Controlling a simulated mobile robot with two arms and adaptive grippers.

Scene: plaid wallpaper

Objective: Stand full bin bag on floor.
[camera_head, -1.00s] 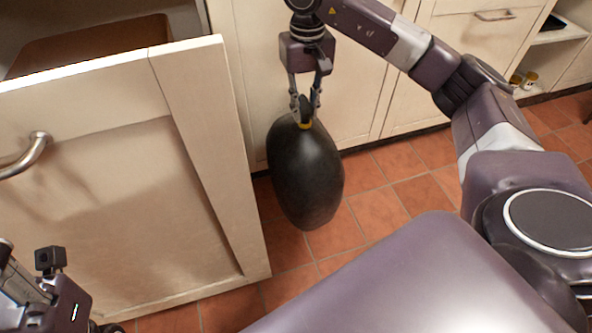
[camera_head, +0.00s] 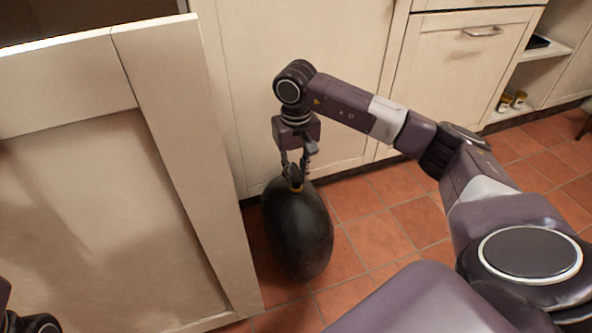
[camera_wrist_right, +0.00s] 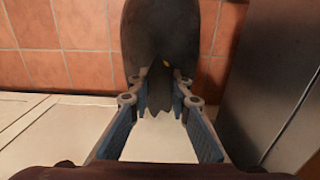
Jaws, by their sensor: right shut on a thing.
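The full bin bag (camera_head: 298,232) is black, rounded and upright, with a yellow tie at its neck. It hangs below my right gripper (camera_head: 295,178), which is shut on its gathered top. The bag's bottom is close to the tiled floor (camera_head: 385,235); I cannot tell whether it touches. In the right wrist view, the bag (camera_wrist_right: 165,30) extends away from the fingers, and its pointed neck sits between the fingertips. Only a dark bit of my left arm shows in the bottom left corner; its fingers are out of view.
A large cream pulled-out front panel (camera_head: 100,210) stands close to the left of the bag. Cream cabinets (camera_head: 310,70) are behind it. Small jars (camera_head: 511,100) stand on an open shelf at right. Tiled floor is free to the bag's right.

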